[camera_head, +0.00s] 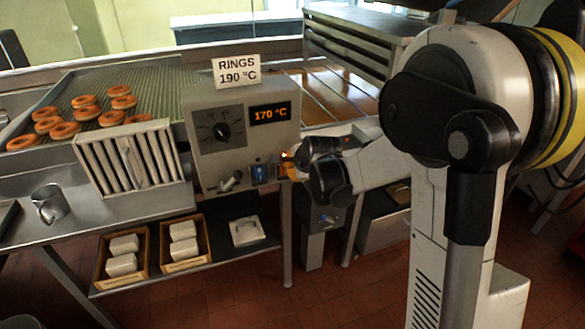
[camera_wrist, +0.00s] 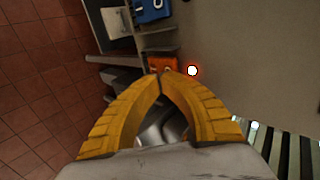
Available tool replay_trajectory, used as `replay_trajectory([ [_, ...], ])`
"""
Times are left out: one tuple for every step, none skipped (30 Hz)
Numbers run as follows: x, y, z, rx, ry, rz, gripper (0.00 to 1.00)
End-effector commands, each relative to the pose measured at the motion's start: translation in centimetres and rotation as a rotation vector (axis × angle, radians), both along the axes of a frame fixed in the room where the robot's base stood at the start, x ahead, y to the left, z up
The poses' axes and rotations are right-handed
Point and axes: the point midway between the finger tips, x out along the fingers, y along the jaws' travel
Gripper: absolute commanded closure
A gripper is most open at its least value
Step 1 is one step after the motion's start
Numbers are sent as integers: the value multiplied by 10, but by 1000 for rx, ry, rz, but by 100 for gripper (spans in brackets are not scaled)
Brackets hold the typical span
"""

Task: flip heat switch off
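A grey control box (camera_head: 243,135) stands at the middle in the head view, with a dark knob (camera_head: 221,131) and an orange 170 °C display (camera_head: 269,114). A blue switch (camera_head: 259,174) is low on its face and also shows in the wrist view (camera_wrist: 150,10). An orange-red switch (camera_wrist: 163,63) and a glowing lamp (camera_wrist: 193,71) show in the wrist view; I cannot read which is the heat switch. My gripper (camera_wrist: 160,75) has its yellow fingertips together, right at the orange-red switch. I cannot tell whether they touch it. In the head view, my wrist partly hides this spot.
A sign (camera_head: 237,70) on the box reads RINGS 190 °C. Brown rings (camera_head: 65,130) lie on a rack at left. A metal lever (camera_head: 230,182) sticks out below the knob. A metal mug (camera_head: 48,203) stands at left. Wooden crates (camera_head: 146,264) sit on the lower shelf.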

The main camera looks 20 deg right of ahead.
Motion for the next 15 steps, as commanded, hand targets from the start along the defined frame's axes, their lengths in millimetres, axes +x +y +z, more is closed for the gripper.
replay_trajectory([
  [3, 0, 6, -1, 18, 1, 100],
  [2, 0, 3, 0, 16, 0, 100],
  [2, 0, 2, 0, 15, 0, 100],
  [1, 0, 2, 0, 15, 0, 100],
  [1, 0, 2, 0, 15, 0, 100],
  [1, 0, 2, 0, 15, 0, 100],
  [1, 0, 2, 0, 14, 0, 100],
  [1, 0, 2, 0, 14, 0, 100],
  [1, 0, 3, 0, 14, 0, 100],
  [1, 0, 3, 0, 14, 0, 100],
  [1, 0, 4, 0, 14, 0, 100],
  [1, 0, 6, 0, 14, 0, 100],
  [1, 0, 7, 0, 14, 0, 100],
  [1, 0, 9, 0, 14, 0, 100],
  [1, 0, 11, 0, 14, 0, 100],
])
